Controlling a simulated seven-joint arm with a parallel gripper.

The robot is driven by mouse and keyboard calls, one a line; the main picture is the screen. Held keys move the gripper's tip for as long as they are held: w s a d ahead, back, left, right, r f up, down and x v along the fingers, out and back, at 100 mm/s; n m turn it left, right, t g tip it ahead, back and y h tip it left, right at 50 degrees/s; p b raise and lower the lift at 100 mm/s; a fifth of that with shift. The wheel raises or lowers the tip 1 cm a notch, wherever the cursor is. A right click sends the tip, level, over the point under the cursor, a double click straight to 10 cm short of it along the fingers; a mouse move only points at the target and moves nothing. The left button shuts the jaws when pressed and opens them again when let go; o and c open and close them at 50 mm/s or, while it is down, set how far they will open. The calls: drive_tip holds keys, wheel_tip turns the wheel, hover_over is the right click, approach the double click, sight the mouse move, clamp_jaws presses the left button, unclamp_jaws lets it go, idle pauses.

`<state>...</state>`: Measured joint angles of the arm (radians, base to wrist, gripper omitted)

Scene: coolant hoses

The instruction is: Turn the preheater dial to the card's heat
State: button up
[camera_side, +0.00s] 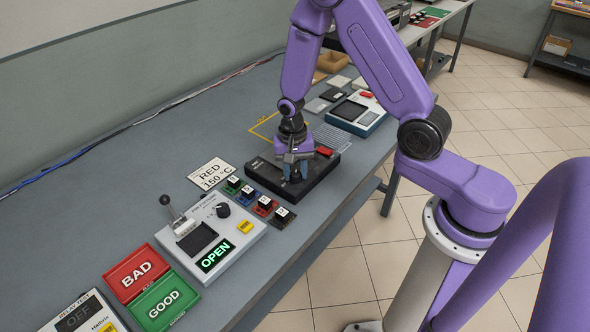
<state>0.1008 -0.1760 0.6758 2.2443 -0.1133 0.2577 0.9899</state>
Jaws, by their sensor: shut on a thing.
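The card (211,174) lies flat on the bench and reads "RED 150 °C". The preheater appears to be the low black box (265,172) on the bench, right of the card, with a red part (324,152) at its far end. My gripper (292,177) points down over this box, its fingers low at the top face. It is shut on what appears to be the preheater dial, which the fingers hide. The dial's marks and setting cannot be read from here.
A grey press unit (254,234) with a lever shows "OPEN". A red BAD tray (137,273) and green GOOD tray (163,302) lie nearer. Another device (371,115) stands beyond the box.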

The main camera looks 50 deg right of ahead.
sight(292, 172)
drive_tip(key=shift+m, duration=1)
drive_tip(key=o, duration=1)
drive_tip(key=shift+o, duration=0.2)
wheel_tip(292, 172, up, 18)
drive_tip(key=shift+w+a+f, duration=0.2)
drive_tip(key=shift+w+f, duration=0.05)
drive_tip(key=shift+w, duration=0.05)
